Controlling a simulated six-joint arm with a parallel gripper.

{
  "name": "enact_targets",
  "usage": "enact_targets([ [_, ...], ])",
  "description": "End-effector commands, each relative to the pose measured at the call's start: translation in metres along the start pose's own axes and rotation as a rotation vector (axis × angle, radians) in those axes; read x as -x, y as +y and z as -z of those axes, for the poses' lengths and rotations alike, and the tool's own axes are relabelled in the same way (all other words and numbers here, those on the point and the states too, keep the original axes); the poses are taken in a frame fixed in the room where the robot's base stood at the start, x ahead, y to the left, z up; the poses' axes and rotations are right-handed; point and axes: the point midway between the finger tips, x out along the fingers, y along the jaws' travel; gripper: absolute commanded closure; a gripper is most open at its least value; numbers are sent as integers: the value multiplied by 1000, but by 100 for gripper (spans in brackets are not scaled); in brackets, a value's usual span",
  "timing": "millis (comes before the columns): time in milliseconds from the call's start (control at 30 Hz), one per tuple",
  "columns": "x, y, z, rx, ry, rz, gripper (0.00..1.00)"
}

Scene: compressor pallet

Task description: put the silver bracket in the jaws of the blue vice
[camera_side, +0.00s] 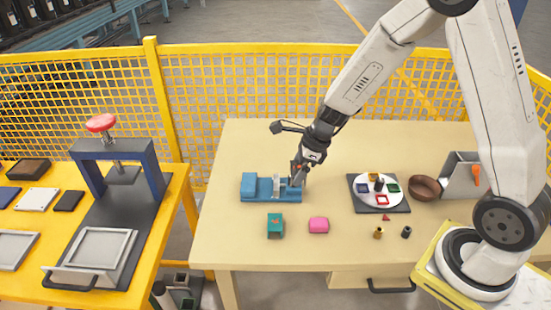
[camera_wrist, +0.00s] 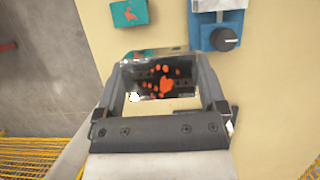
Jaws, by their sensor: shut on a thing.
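My gripper (camera_side: 298,172) is shut on the silver bracket (camera_wrist: 155,78), a shiny piece spanning the two fingers in the wrist view. Orange spots show on its face. The bracket is small and hard to make out in the side view. The blue vice (camera_side: 255,187) lies on the table, with pale jaw pieces near its middle. My gripper is over or beside its right end; the exact height is unclear. In the wrist view, the vice's blue end with a dark knob (camera_wrist: 224,40) is at upper right, beyond the bracket. The vice jaws are mostly out of that view.
A teal block (camera_side: 275,225) and a pink block (camera_side: 318,225) lie in front of the vice. A white plate (camera_side: 363,194) with small pieces sits on a dark mat. A brown bowl (camera_side: 425,188) and a grey metal holder (camera_side: 455,182) are at the right.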

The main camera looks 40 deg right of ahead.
Motion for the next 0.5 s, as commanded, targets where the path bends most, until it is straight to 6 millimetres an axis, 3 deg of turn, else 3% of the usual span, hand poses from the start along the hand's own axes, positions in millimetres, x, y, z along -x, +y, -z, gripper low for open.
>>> enact_targets([
  [500,-39,-40,-27,2,0,-1,84],
])
